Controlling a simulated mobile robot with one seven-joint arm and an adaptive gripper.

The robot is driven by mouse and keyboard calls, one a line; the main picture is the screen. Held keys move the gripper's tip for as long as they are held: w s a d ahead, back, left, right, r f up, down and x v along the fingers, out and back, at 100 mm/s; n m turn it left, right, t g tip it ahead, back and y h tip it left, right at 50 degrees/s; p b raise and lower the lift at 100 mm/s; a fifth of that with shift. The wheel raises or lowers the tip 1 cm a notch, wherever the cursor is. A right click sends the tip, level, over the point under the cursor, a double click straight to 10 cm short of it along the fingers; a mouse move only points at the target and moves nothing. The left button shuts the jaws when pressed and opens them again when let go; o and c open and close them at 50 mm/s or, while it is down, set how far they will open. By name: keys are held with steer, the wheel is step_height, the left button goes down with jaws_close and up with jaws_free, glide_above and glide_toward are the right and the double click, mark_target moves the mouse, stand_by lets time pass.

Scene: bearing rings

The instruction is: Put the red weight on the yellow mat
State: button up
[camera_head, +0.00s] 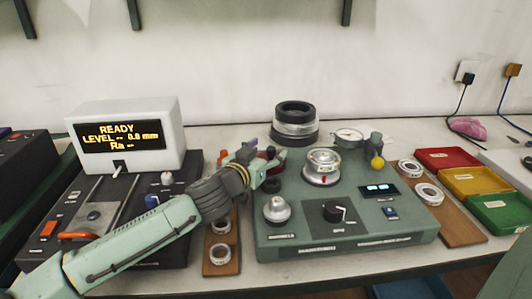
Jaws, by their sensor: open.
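My gripper (269,168) is at the end of my green arm, over the left back part of the green instrument. It is open, and its fingers are small in view. No clear yellow mat shows. The nearest yellow thing is a shallow yellow tray (498,179) at the right, between a red tray (449,154) and a green tray (507,209).
A green instrument (345,239) with knobs, a dial gauge and a yellow ball fills the centre. A wooden board with rings (463,232) lies right of it, another board (221,269) left. A white display box (125,112) stands on the dark machine. A dark-topped cylinder (295,127) stands behind.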

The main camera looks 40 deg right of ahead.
steer(key=b+v, duration=0.2)
steer(key=v, duration=1)
steer(key=shift+s+r, duration=0.1)
steer(key=shift+r, duration=0.05)
